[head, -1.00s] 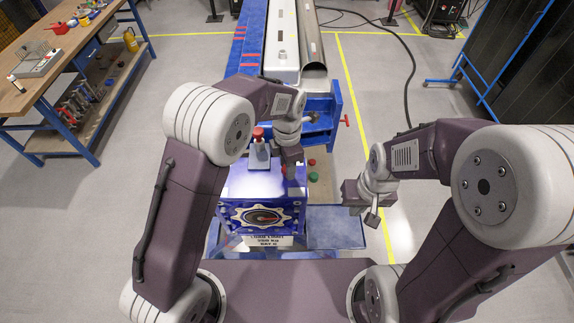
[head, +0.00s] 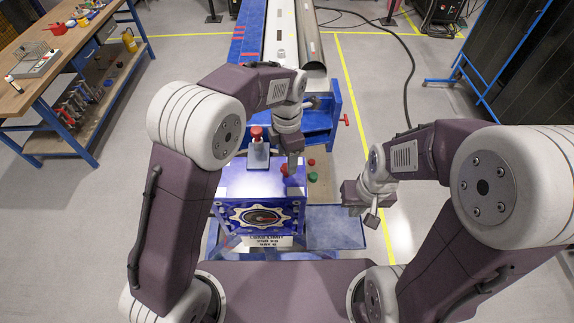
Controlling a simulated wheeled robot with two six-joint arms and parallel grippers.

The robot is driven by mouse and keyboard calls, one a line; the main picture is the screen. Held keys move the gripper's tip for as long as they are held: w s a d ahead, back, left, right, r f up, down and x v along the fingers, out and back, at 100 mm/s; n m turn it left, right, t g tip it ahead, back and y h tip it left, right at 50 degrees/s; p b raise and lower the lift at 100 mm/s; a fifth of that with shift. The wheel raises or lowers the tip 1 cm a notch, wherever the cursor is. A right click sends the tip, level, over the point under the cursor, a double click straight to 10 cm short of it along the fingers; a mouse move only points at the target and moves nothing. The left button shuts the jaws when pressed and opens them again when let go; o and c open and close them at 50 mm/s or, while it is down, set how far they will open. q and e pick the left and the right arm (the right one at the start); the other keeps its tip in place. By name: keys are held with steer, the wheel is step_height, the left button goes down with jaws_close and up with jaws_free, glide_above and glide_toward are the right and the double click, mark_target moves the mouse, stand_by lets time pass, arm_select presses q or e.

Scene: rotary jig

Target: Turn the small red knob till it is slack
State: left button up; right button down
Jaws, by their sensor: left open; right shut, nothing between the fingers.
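A small red knob (head: 284,169) sits on top of the blue jig box (head: 232,180), towards its right side. My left gripper (head: 292,172) points down right beside this knob and partly covers it. Its fingers are too small and dark to make out clearly, and I cannot tell whether they touch the knob. A larger red knob (head: 257,132) stands on a grey block (head: 258,156) to the left. My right gripper (head: 372,219) is shut and empty, out to the right above the blue plate.
A red button (head: 311,162) and a green button (head: 312,177) lie right of the box. A toothed dial (head: 262,217) is on the box's front. A blue plate (head: 335,228) is at lower right. A red-handled clamp (head: 346,119) stands behind. A workbench (head: 60,50) is at far left.

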arm_select(q)
step_height(320, 180, up, 5)
stand_by(0.6)
steer(key=s+a+f+m, duration=0.2)
steer(key=a+m, duration=0.3)
steer(key=s+a+f+m+t, duration=0.1)
steer(key=s+a+m, duration=0.1)
steer(key=a+m, duration=0.3)
steer(key=s+a+f+m, duration=0.2)
steer(key=a+m, duration=0.3)
steer(key=shift+a+f+t, duration=0.15)
steer(key=shift+f+t, duration=0.15)
steer(key=shift+t, duration=0.1)
steer(key=s+a+f+m, duration=0.2)
steer(key=s+a+m, duration=0.2)
steer(key=s+m, duration=0.15)
steer(key=s+f+m+b, duration=0.1)
steer(key=s+f+b, duration=0.2)
steer(key=f+b, duration=1.3)
steer(key=shift+s+d+f+g+b, duration=0.15)
steer(key=shift+d+f+g+b, duration=0.2)
steer(key=shift+f, duration=0.45)
